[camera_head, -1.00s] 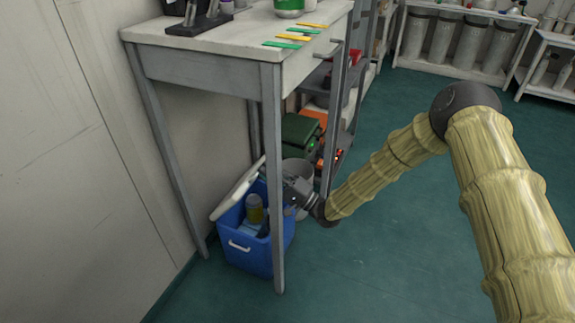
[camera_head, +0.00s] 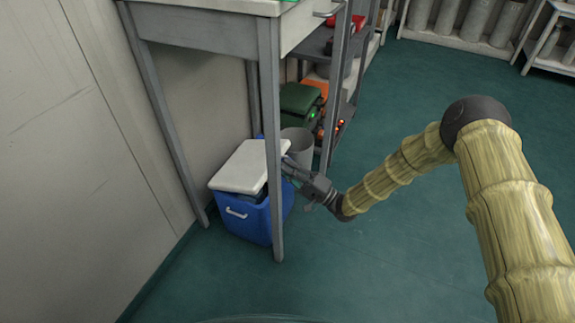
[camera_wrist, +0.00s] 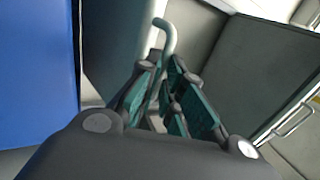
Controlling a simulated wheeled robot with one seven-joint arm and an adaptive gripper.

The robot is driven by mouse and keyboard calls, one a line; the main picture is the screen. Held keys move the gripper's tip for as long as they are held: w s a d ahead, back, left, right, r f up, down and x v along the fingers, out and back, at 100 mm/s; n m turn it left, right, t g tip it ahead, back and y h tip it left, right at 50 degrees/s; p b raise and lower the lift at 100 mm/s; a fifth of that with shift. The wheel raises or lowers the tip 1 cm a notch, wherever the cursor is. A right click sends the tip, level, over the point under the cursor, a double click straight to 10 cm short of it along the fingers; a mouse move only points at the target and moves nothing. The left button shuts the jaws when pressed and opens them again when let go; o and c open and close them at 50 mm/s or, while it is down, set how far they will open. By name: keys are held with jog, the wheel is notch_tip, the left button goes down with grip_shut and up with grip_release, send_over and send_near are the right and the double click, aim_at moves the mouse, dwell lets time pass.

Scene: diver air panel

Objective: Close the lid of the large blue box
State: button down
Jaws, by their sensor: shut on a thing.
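The large blue box (camera_head: 250,222) stands on the floor under the table, with a white handle on its front. Its white lid (camera_head: 245,168) is swung over the opening and hides most of the inside. A dark gap shows under the lid's front right corner, so it is not flush there. My gripper (camera_head: 289,168) is right of the box, just behind the table's front leg. In the wrist view its fingers (camera_wrist: 162,85) are closed around a thin bent grey rod (camera_wrist: 168,38); what the rod belongs to is unclear. The box's blue side (camera_wrist: 38,70) fills the left there.
The table's front leg (camera_head: 272,120) stands in front of the box's right part. A grey bin (camera_head: 299,146) is behind my gripper. A green case (camera_head: 299,98) sits on the shelf behind. The floor (camera_head: 400,250) to the right is clear.

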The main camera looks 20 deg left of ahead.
jog(key=shift+s+f, duration=0.1)
jog(key=c, duration=1.8)
grip_release()
jog(key=shift+c, duration=0.2)
jog(key=v, duration=1.2)
